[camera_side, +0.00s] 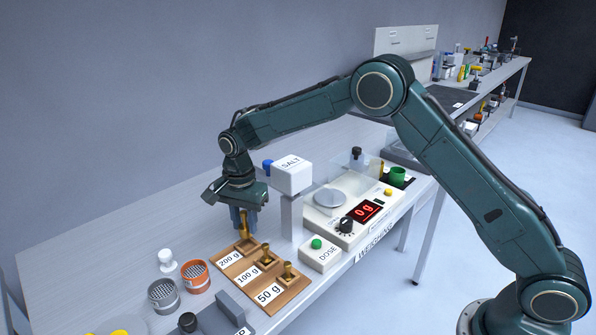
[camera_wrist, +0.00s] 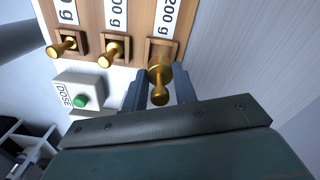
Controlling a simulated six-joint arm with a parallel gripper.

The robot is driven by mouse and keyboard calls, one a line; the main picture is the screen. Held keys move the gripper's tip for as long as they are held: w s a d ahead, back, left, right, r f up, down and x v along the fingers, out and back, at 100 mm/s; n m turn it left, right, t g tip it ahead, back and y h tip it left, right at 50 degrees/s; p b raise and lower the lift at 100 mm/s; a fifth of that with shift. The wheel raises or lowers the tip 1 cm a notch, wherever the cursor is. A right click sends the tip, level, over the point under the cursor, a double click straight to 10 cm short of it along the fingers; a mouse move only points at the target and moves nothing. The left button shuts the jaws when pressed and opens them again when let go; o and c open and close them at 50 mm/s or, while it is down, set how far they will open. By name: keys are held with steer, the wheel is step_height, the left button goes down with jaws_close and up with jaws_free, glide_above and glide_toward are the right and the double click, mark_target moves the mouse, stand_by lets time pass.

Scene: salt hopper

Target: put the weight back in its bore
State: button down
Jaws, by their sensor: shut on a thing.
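My gripper (camera_side: 241,214) is shut on the brass 200 g weight (camera_side: 244,232), at the far end of the wooden block (camera_side: 258,278). In the wrist view my gripper (camera_wrist: 160,75) has one finger on each side of the weight (camera_wrist: 160,94). The weight is at the near edge of the square 200 g bore (camera_wrist: 163,45), partly covering it. I cannot tell whether its foot is inside the bore or just above it. The brass 100 g weight (camera_side: 266,256) and 50 g weight (camera_side: 288,272) stand in their own bores.
The dose box (camera_side: 320,254) with its green button stands close beside the block. The salt hopper (camera_side: 291,175) and the scale (camera_side: 342,212), reading 0 g, are behind it.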

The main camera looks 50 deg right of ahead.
mark_target(243, 212)
steer(key=shift+f, duration=2.1)
steer(key=shift+f, duration=0.15)
steer(key=c, duration=1.1)
jaws_free()
step_height(243, 212, up, 12)
